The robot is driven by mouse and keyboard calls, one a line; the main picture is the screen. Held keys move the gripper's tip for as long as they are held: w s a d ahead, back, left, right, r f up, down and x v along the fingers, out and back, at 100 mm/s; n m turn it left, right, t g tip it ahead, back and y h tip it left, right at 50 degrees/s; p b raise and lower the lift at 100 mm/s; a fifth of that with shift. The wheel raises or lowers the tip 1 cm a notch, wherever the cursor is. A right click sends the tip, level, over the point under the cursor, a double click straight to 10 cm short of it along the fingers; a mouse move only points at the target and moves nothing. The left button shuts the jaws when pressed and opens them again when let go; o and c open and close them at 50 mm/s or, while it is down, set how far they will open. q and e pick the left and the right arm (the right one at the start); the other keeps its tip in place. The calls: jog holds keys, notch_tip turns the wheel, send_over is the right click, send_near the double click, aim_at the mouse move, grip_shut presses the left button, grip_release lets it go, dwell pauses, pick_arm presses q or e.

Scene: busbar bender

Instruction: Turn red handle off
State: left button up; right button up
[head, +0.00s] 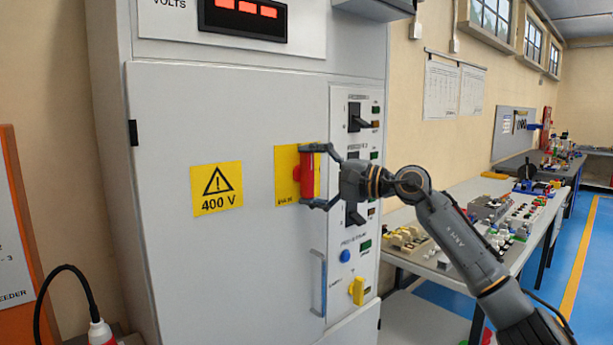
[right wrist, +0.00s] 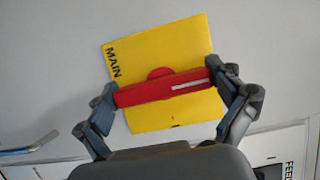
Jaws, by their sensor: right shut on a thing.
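The red handle (head: 307,178) stands vertical on a yellow plate (head: 284,172) on the front of a grey cabinet (head: 190,120). In the right wrist view the red handle (right wrist: 185,85) lies across the yellow plate (right wrist: 150,50), which is marked MAIN. My right gripper (head: 316,176) is shut on the handle, with one finger at its top end and one at its bottom end. In the right wrist view my right gripper (right wrist: 165,92) has a finger at each end of the handle. My left gripper is not in view.
Beside the handle is a panel with black switches (head: 354,117), a blue button (head: 345,256) and a yellow knob (head: 356,290). A blue-grey door pull (head: 318,285) sticks out below. A bench (head: 440,265) with parts stands at the right.

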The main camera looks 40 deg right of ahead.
jog(key=o, duration=1.3)
jog(key=shift+o, duration=0.2)
jog(key=v, duration=0.5)
jog(key=shift+d+f, duration=0.1)
jog(key=shift+f, duration=0.05)
jog(key=v, duration=0.7)
